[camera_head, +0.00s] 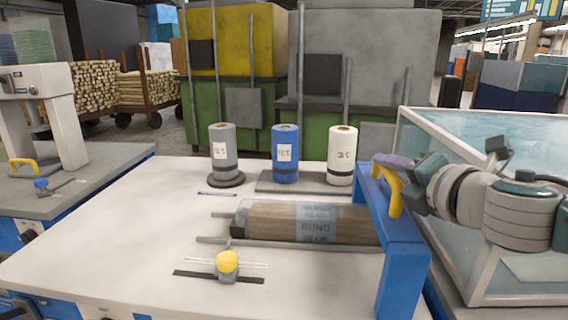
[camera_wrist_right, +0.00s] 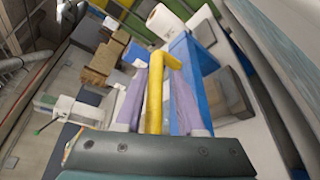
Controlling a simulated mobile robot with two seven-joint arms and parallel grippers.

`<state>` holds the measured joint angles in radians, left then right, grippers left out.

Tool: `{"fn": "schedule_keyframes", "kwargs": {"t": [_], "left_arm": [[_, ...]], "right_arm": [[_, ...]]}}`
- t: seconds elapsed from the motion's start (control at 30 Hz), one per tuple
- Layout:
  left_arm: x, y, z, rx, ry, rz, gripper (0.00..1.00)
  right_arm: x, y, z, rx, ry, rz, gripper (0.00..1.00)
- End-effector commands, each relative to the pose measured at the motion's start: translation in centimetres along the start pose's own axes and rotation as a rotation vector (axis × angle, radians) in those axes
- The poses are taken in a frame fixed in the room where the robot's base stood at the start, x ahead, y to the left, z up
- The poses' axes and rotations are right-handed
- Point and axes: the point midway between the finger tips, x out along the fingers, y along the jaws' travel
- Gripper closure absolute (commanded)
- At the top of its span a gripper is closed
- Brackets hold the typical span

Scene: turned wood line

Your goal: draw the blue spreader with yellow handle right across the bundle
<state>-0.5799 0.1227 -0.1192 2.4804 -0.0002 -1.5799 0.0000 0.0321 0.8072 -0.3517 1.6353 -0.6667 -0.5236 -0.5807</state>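The bundle (camera_head: 275,222) is a brown wooden roll with a grey-blue printed band, lying across the worktable. Its right end is hidden behind the spreader. My right gripper (camera_head: 388,163) is at the top of the handle. In the right wrist view the yellow handle (camera_wrist_right: 155,95) lies between the two purple fingers, with gaps seeming to show beside it, so the gripper looks open around it. My left gripper is not in view.
Grey, blue (camera_head: 285,165) and white (camera_head: 341,172) rolls stand behind the bundle. A yellow-topped knob (camera_head: 228,262) on a dark strip is in front of it. A glass-sided case (camera_head: 470,205) is close on the right. The table (camera_head: 120,245) is clear at left.

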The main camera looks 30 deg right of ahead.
Motion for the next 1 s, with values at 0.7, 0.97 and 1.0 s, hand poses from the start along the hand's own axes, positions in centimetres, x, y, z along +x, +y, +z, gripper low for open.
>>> {"fn": "schedule_keyframes", "kwargs": {"t": [0.7, 0.97, 1.0], "left_arm": [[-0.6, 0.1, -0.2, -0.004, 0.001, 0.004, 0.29], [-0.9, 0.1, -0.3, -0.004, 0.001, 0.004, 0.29], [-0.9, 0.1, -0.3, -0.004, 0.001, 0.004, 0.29]], "right_arm": [[-4.2, 0.0, -0.2, 0.001, 0.008, 0.000, 0.48], [-8.3, 0.0, -0.2, 0.002, 0.006, 0.000, 0.48], [-8.7, 0.0, -0.1, 0.002, 0.004, 0.000, 0.48]]}}
